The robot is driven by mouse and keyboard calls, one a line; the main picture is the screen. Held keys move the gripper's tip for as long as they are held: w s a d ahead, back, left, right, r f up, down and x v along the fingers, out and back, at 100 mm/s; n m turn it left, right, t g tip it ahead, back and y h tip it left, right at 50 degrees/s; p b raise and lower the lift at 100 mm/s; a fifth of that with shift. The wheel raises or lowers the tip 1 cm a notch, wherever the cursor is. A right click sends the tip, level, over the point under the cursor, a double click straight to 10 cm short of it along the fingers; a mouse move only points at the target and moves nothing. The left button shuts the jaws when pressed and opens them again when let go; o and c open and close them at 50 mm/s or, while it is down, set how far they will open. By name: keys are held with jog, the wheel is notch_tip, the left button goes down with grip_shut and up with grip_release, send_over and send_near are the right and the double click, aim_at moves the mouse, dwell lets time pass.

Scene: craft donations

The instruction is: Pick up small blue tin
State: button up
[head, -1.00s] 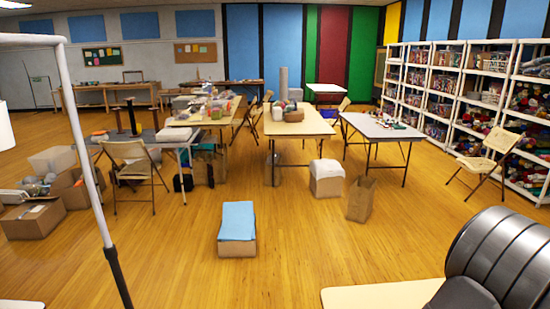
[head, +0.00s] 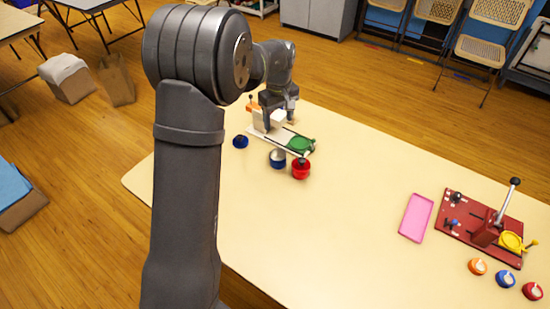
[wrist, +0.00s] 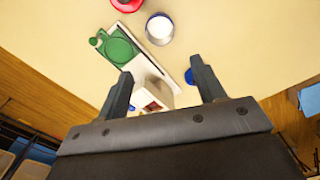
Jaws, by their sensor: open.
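My gripper (head: 279,112) is open over the far left end of the table, above a white-based device with a green disc (head: 302,144). In the wrist view its two fingers (wrist: 161,67) are spread, with the device's white block showing between them. A small blue tin with a pale top (head: 278,157) stands beside the device; it also shows in the wrist view (wrist: 160,28), beyond the fingertips. A dark blue round piece (head: 241,141) lies to its left, partly hidden by the right finger in the wrist view (wrist: 188,76). Another blue tin (head: 505,279) stands at the right.
A red tin (head: 301,168) stands close to the pale-topped blue tin. A pink tray (head: 416,218), a red lever press (head: 487,228), an orange tin (head: 477,266) and another red tin (head: 532,291) occupy the right side. The middle of the cream table (head: 340,230) is clear.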

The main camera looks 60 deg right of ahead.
jog(key=m, duration=1)
send_near(278, 156)
jog(key=f, duration=0.2)
jog(key=s+a+f, duration=0.1)
jog(key=f, duration=0.1)
jog(key=a+f, duration=0.1)
jog(key=f, duration=0.2)
jog(key=shift+s+a, duration=0.15)
jog(key=shift+s, duration=0.1)
jog(key=shift+r, duration=0.1)
jog(key=c, duration=0.7)
jog(key=shift+c, duration=0.2)
